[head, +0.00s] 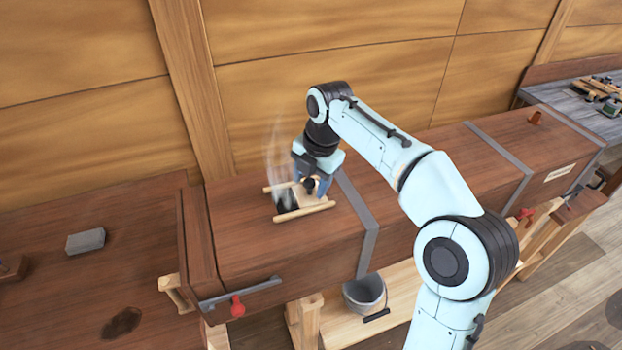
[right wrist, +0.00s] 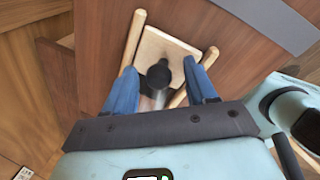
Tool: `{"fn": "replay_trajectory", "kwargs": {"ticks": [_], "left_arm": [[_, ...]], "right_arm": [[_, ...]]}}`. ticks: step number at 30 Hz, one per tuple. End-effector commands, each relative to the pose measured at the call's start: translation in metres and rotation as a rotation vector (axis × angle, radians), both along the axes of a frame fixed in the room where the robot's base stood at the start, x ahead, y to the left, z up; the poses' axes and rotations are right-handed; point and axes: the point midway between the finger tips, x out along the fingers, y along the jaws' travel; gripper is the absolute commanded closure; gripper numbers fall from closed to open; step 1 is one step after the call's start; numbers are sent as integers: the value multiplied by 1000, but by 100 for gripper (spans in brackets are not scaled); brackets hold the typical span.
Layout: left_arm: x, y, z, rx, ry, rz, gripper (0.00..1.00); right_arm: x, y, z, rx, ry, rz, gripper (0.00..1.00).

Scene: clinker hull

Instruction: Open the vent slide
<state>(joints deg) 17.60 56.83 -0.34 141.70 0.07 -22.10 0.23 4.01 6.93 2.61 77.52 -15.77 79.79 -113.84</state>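The vent slide is a pale wooden plate (head: 309,199) with a dark round knob, set between two light wooden rails (head: 305,211) on top of the long brown wooden box. A dark opening (head: 286,200) shows at the plate's left side, with whitish steam rising from it. My right gripper (head: 311,186) is over the plate from above. In the right wrist view, its two blue fingers (right wrist: 160,78) stand apart on either side of the knob (right wrist: 158,75), with gaps visible, above the plate (right wrist: 165,46). My left gripper is not in view.
A bucket (head: 364,293) hangs or stands below. A grey block (head: 86,241) lies on the left bench. A plank wall stands close behind.

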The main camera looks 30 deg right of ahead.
Motion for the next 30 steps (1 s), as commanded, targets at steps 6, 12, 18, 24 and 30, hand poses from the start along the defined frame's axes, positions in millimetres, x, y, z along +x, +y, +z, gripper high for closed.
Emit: {"fn": "replay_trajectory", "kwargs": {"ticks": [6, 12, 18, 24, 30], "left_arm": [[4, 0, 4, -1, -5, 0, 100], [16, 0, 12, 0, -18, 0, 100], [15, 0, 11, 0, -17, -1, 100], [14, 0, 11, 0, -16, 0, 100], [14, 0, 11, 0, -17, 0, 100]], "right_arm": [[-1, 0, 12, 0, -4, 1, 44], [-7, -3, 53, 0, -10, 0, 44], [-16, -6, 94, 0, -4, 0, 44], [-21, -8, 119, 0, -2, 1, 44], [-24, -9, 130, 0, 0, 1, 44]]}}
